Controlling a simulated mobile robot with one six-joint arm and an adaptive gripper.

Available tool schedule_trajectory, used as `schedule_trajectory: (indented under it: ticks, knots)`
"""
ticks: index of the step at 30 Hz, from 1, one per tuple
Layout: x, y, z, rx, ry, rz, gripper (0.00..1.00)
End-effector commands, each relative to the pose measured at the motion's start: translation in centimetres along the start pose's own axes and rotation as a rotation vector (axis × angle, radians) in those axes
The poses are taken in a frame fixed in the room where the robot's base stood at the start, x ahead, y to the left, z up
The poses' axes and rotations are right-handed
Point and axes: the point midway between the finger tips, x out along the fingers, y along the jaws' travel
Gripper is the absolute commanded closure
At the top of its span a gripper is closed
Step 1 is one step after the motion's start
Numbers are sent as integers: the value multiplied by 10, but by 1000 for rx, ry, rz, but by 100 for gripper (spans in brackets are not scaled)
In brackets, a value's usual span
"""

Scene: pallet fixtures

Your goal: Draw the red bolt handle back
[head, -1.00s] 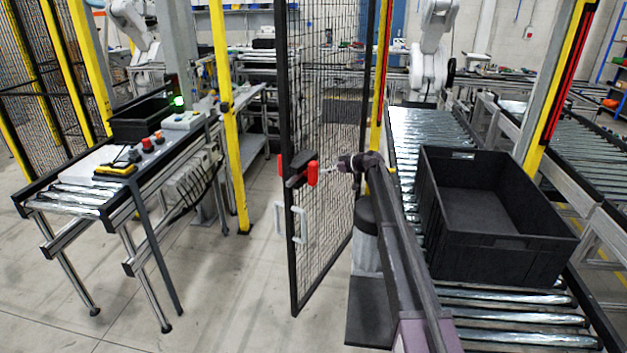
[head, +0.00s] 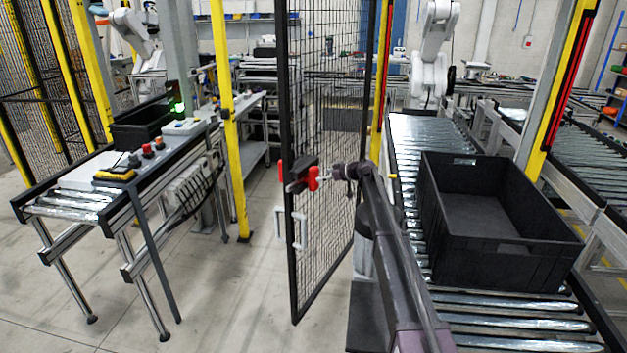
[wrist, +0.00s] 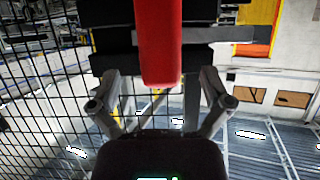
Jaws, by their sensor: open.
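The red bolt handle (head: 313,178) is on the black bolt block (head: 299,177) at the free edge of the mesh gate (head: 325,130). A second red part (head: 281,171) shows on the block's left side. My gripper (head: 325,176) is at the right of the handle in the head view. In the wrist view the red handle (wrist: 158,50) hangs upright in the middle, its lower end between my gripper's open fingers (wrist: 158,88). The fingers stand apart on both sides, with gaps to the red surface. Whether anything touches the handle cannot be told.
A white pull handle (head: 292,228) is on the gate below the bolt. A yellow post (head: 230,130) stands left of the gate. A black crate (head: 500,262) sits on the roller conveyor at right. The floor left of the gate is clear.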

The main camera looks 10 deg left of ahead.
Motion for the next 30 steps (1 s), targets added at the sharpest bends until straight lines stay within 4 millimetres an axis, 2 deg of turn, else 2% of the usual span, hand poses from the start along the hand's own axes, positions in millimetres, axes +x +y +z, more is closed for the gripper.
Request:
schedule_trajectory:
  ticks: [1, 6, 12, 24, 30]
  knots:
    - [9, 1, 2, 0, 0, -1, 1]
    - [29, 1, 2, 0, 0, 0, 1]
    - [44, 1, 1, 1, 0, 0, 1]
    - [47, 1, 0, 1, 0, 2, 1]
    - [47, 1, 0, 1, 0, 2, 61]
